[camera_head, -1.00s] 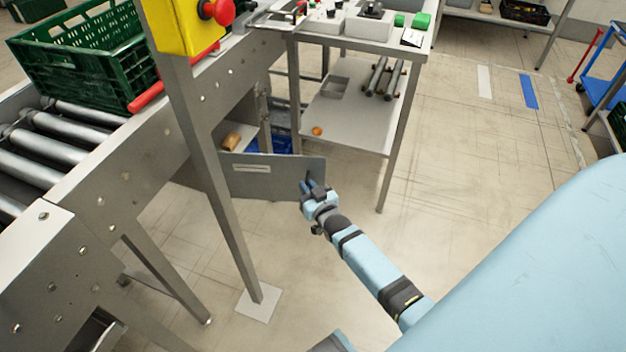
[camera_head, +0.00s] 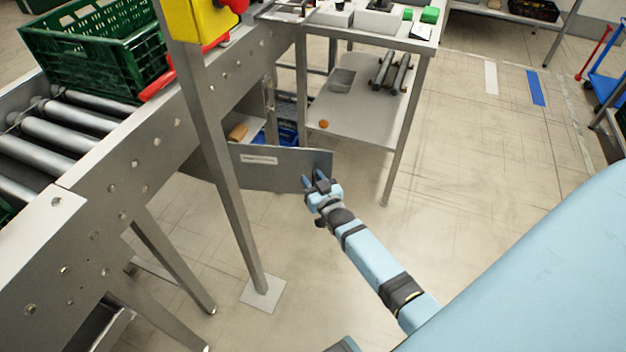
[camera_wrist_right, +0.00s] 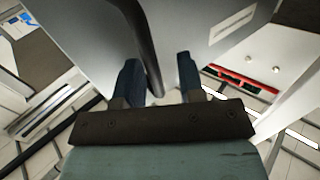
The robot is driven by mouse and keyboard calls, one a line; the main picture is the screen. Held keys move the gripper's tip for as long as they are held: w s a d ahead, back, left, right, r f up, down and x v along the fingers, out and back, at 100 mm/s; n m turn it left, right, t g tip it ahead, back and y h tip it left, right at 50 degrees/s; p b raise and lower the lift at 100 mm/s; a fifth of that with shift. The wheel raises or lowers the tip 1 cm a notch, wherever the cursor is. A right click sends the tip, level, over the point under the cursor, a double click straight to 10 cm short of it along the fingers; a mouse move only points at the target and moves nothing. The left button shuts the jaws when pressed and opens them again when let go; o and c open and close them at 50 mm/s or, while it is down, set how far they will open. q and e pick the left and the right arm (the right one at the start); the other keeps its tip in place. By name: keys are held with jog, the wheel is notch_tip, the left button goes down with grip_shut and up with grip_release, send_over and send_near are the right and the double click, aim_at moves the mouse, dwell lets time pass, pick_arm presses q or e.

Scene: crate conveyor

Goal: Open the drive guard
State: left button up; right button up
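The drive guard (camera_head: 285,176) is a flat grey metal panel with a pale label. It stands swung out from the side of the conveyor frame, and an opening shows behind it. My right gripper (camera_head: 314,181) is at the panel's free right end. My left gripper is not in view.
A grey post (camera_head: 228,185) with a yellow box and red button stands before the guard. A green crate (camera_head: 108,62) sits on the roller conveyor. A table with a lower shelf (camera_head: 350,118) stands behind the guard. Open floor (camera_head: 480,140) lies to the right.

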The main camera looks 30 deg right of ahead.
jog(key=shift+s, duration=0.1)
jog(key=shift+s, duration=0.25)
pick_arm(q)
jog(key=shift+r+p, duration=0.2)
jog(key=shift+p, duration=0.65)
pick_arm(e)
jog(key=s+a, duration=0.1)
jog(key=s, duration=1.2)
jog(key=shift+a, duration=0.25)
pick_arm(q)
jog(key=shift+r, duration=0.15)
